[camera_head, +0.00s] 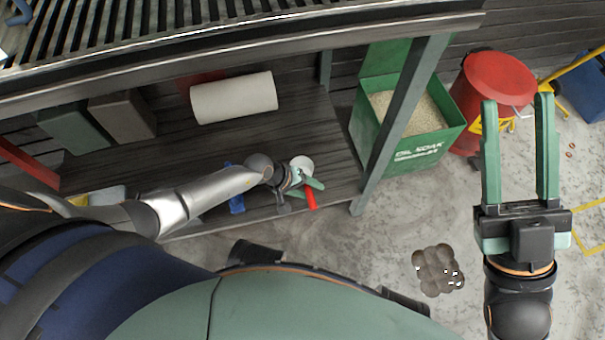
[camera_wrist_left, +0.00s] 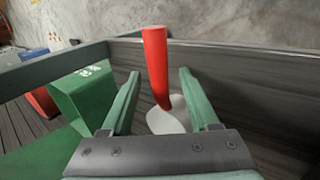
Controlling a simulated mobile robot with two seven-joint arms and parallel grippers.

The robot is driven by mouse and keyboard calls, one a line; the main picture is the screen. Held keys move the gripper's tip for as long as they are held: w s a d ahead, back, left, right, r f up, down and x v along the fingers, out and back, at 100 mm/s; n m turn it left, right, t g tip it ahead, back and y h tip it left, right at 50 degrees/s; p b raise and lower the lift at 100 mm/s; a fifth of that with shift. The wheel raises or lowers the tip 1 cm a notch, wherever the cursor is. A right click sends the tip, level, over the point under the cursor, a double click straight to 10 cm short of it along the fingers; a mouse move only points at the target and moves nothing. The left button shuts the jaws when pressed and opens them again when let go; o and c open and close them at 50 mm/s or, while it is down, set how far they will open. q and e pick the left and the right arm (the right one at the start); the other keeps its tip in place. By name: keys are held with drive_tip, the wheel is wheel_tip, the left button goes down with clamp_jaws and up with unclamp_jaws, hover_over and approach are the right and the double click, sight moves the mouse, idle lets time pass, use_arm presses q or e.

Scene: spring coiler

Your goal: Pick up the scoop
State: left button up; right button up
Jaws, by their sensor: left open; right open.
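The scoop has a red handle (camera_head: 311,199) and a pale head (camera_head: 302,162), on the lower wooden shelf near its front right. In the left wrist view its red handle (camera_wrist_left: 156,60) stands up and its grey-white head (camera_wrist_left: 168,117) lies lower, partly hidden by my gripper. My left gripper (camera_head: 305,180) is at the scoop; in its wrist view the open fingers (camera_wrist_left: 159,73) lie on either side of the handle, with gaps showing. My right gripper (camera_head: 517,99) is open and empty, over the floor at the right, far from the scoop.
A green OIL SOAK box (camera_head: 415,148) of granules stands right of the shelf, behind a bench leg (camera_head: 404,120). A red can (camera_head: 492,85) is beyond it. A white roll (camera_head: 233,98) lies on the shelf. The slatted bench (camera_head: 250,35) overhangs the shelf.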

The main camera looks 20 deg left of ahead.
use_arm(q)
clamp_jaws()
idle(0.3)
idle(0.4)
